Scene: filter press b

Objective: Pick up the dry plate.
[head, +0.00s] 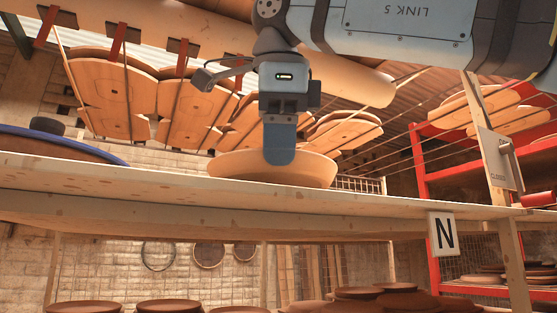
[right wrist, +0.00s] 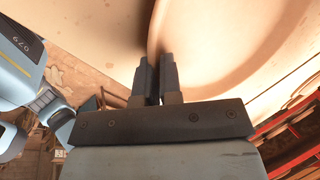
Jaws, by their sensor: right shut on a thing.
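The dry plate (head: 228,167) is a wide, shallow, pale orange clay plate at the wooden shelf board (head: 130,186) in the head view. Its underside is hidden by the board's front edge, so I cannot tell whether it touches the board. My right gripper (head: 278,152) comes down from above at the plate's near side and is shut on its rim. In the right wrist view the plate (right wrist: 225,35) fills the top, and the two fingers (right wrist: 153,75) are close together at its rim. My left gripper is not in view.
A blue-rimmed round thing (head: 60,145) with a dark knob is at left on the board. Several clay pots (head: 170,306) stand below it. A white N sign (head: 443,234) hangs at the board's right. A red rack (head: 419,165) stands right; wooden boards (head: 112,100) hang behind.

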